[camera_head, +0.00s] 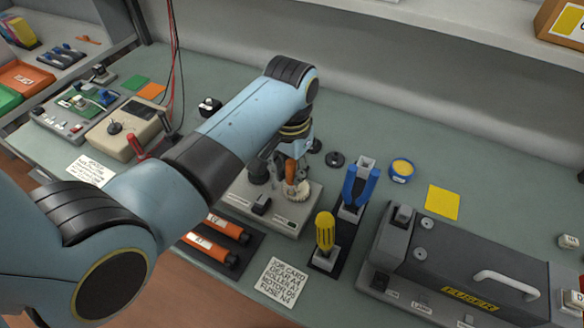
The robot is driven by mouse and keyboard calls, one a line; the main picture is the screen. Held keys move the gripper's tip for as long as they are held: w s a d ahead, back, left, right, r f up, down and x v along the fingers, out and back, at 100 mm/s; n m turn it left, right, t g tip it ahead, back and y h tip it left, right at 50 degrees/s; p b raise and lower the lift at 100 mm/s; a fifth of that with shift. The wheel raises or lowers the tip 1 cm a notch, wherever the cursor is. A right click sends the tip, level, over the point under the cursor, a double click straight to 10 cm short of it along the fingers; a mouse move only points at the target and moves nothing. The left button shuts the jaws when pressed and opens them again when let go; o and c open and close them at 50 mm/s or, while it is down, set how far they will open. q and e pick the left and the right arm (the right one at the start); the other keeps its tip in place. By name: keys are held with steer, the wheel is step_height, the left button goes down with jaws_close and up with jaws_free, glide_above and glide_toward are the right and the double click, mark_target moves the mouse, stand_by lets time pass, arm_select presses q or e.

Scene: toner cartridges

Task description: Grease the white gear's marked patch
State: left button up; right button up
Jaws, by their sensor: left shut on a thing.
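The white gear (299,191) sits on a grey block fixture (283,219) in the middle of the bench. My left gripper (291,158) is above the gear, partly hidden by its own wrist. It is shut on a slim orange-handled tool (290,174), whose lower end is at or just over the gear. I cannot tell whether it touches. The gear's marked patch is too small to make out. A blue tin with a yellow top (401,169) stands to the right, apart from the gripper. My right gripper is not in view.
A holder (324,258) with a yellow-handled tool and a blue-handled tool stands right of the fixture. The grey fuser unit (470,265) fills the right front. Orange rollers (218,236) lie front left. A job card (280,281) lies in front.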

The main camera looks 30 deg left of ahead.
arm_select(q)
steer(key=shift+w, duration=0.3)
stand_by(2.5)
steer(key=shift+r, duration=0.1)
steer(key=shift+r, duration=3.45)
